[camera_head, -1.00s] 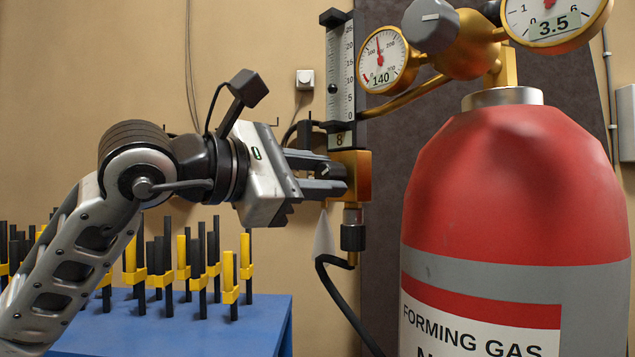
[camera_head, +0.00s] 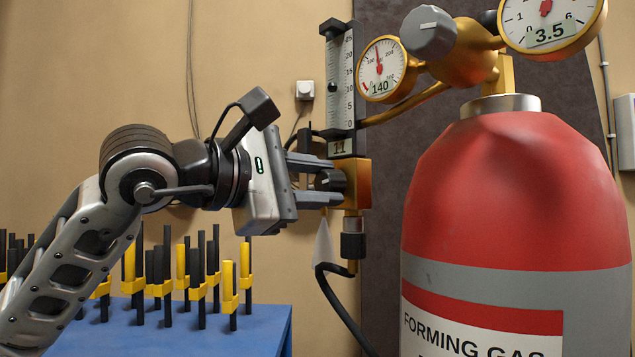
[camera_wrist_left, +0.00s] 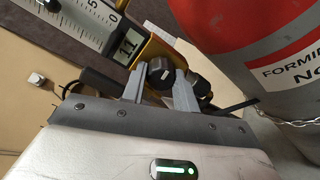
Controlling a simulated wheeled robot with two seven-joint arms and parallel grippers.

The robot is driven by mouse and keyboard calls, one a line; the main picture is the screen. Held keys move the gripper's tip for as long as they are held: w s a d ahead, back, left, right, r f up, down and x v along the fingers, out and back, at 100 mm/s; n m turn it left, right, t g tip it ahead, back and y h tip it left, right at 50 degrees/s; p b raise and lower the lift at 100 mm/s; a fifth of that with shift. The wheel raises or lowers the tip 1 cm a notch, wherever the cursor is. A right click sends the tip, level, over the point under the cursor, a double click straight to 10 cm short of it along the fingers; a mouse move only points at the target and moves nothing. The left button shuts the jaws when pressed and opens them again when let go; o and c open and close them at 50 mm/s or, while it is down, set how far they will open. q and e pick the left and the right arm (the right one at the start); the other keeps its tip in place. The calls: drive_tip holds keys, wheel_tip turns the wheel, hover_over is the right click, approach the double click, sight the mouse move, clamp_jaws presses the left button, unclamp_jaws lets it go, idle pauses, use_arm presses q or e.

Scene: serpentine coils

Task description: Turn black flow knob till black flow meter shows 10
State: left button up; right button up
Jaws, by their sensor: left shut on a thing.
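The black flow knob (camera_head: 329,181) sits on the left side of the brass valve block (camera_head: 357,186), below the flow meter. My left gripper (camera_head: 338,181) is shut on the knob, one finger above it and one below. In the left wrist view the knob (camera_wrist_left: 160,72) shows between the two fingertips. The black flow meter (camera_head: 341,85) is an upright scale tube with a small dark ball. Its display (camera_head: 340,148) reads 11, and the display in the left wrist view (camera_wrist_left: 128,46) also reads 11. My right gripper is not in view.
A red and grey forming gas cylinder (camera_head: 515,190) stands right of the valve, with a 140 gauge (camera_head: 382,68), a 3.5 gauge (camera_head: 552,20) and a grey regulator knob (camera_head: 429,32). A black hose (camera_head: 335,300) hangs below. A blue table (camera_head: 200,335) holds black and yellow parts.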

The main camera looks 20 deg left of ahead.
use_arm(q)
drive_tip(key=o, duration=1)
drive_tip(key=shift+c, duration=0.2)
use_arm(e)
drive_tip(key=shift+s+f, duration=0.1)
use_arm(q)
drive_tip(key=b+v, duration=0.3)
drive_tip(key=v, duration=1.3)
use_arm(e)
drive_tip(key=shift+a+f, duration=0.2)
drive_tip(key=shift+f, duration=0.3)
